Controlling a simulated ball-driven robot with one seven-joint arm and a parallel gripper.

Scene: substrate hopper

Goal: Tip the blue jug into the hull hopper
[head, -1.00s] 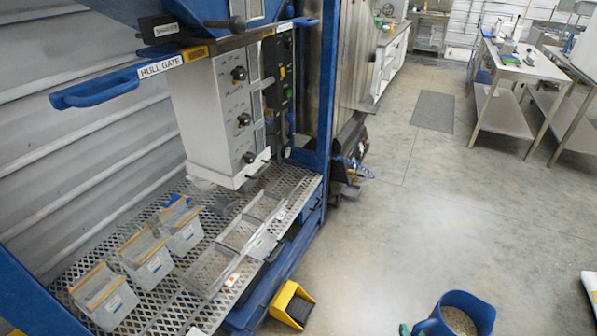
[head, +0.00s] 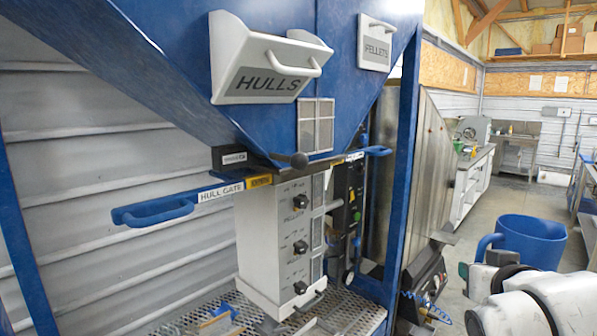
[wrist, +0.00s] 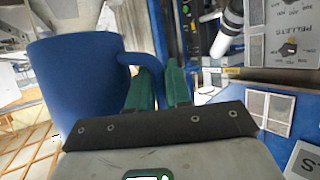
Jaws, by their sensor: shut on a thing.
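The blue jug (head: 532,240) is at the right of the head view, raised and roughly upright with its rim up. It also fills the left of the wrist view (wrist: 75,85). My gripper (wrist: 158,78), with green fingers, is shut on the jug's handle. In the head view my wrist hides the jug's lower part, and its contents cannot be seen. The blue hull hopper (head: 180,50) is at upper left, with a white tilted HULLS chute (head: 262,68) on its front. The jug is well to the right of this chute, apart from it.
A white PELLETS chute (head: 376,42) is on the hopper to the right. Below are the blue HULL GATE handle (head: 155,212) and a grey control box (head: 285,235). A blue upright post (head: 402,150) stands between the chutes and the jug. Open floor lies behind the jug.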

